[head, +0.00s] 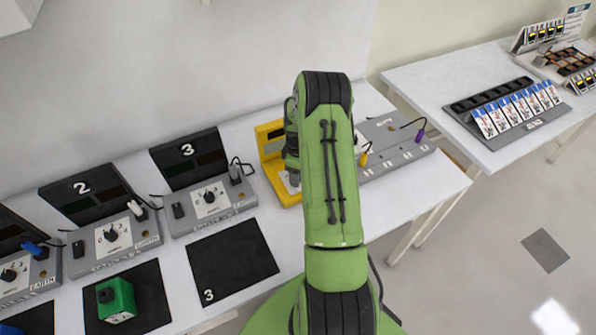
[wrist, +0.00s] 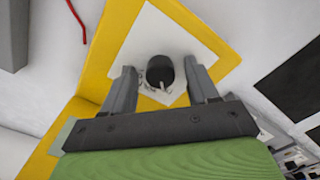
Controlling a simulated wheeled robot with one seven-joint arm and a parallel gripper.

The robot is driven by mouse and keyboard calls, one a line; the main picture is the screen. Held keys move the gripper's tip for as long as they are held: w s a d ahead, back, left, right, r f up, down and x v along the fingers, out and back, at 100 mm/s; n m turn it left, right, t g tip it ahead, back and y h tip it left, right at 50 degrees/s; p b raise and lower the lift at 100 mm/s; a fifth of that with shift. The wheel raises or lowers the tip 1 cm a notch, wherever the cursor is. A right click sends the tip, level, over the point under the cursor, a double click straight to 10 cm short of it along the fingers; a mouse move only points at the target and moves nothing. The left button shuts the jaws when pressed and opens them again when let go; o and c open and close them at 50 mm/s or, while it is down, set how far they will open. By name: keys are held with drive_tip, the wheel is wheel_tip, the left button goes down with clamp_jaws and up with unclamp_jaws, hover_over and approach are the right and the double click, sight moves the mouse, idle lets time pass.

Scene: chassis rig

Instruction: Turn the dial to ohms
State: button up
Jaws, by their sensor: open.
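The yellow meter (head: 270,140) stands on the white bench in the head view, partly hidden behind my green arm. In the wrist view its yellow casing (wrist: 100,68) frames a white face plate (wrist: 205,52) with a black round dial (wrist: 160,72). The dial has a light pointer mark at its lower edge; the printed labels are too small to read. My gripper (wrist: 164,85) is open, with one grey finger on each side of the dial and visible gaps between. In the head view my gripper (head: 291,175) is mostly hidden by my arm at the meter.
Grey stations with dials and black panels numbered 2 (head: 83,188) and 3 (head: 188,150) stand to the left. A black mat (head: 232,262) and a green block (head: 116,300) lie in front. A grey panel with yellow and purple plugs (head: 395,143) is to the right.

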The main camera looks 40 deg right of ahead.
drive_tip(key=shift+c, duration=0.4)
drive_tip(key=c, duration=1)
drive_tip(key=shift+o, duration=0.2)
drive_tip(key=shift+m, duration=0.3)
drive_tip(key=m+b, duration=0.2)
drive_tip(key=m, duration=0.1)
drive_tip(key=shift+m+b, duration=0.3)
drive_tip(key=shift+b, duration=0.1)
drive_tip(key=m+b, duration=0.2)
drive_tip(key=m, duration=0.2)
drive_tip(key=shift+m, duration=0.3)
drive_tip(key=m+b, duration=0.1)
drive_tip(key=m, duration=0.3)
drive_tip(key=shift+r+m+b, duration=0.1)
drive_tip(key=shift+m+b, duration=0.6)
drive_tip(key=shift+m, duration=1.8)
